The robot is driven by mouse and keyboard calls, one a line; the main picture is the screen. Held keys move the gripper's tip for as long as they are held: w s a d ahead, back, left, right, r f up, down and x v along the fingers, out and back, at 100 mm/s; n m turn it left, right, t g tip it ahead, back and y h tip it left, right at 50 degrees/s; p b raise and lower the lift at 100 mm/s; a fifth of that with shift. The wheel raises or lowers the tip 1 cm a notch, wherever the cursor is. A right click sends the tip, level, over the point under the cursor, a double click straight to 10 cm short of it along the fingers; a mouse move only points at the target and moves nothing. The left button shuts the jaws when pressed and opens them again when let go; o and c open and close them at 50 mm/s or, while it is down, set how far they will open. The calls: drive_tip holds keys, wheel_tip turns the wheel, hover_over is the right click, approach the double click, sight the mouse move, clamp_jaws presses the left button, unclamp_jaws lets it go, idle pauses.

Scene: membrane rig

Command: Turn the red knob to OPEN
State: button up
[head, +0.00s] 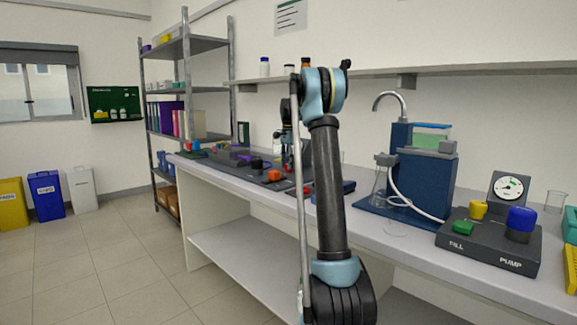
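A small red-orange part (274,175) sits on a low dark unit on the bench, left of my arm. It looks like a knob, but it is too small to read any marking or its turn. My gripper (289,165) is beyond my raised arm, low over the bench near this red part. It is small and partly hidden by my arm, so its fingers cannot be made out. I cannot tell whether it touches anything. Another red-orange spot (305,190) shows right beside my arm, partly hidden.
A control box (480,255) marked FILL and PUMP carries green, yellow and blue knobs and a gauge (508,187). A blue rig (425,180) with a flask and tube stands behind it. The long bench (375,234) has a shelf above. Floor at left is clear before several bins.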

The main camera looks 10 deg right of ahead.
drive_tip(key=shift+n, duration=0.3)
drive_tip(key=n, duration=0.3)
drive_tip(key=shift+n, duration=0.3)
drive_tip(key=n, duration=0.4)
drive_tip(key=shift+w, duration=0.1)
drive_tip(key=n, duration=0.9)
drive_tip(key=shift+n, duration=0.3)
drive_tip(key=o, duration=1.1)
drive_tip(key=shift+c, duration=0.2)
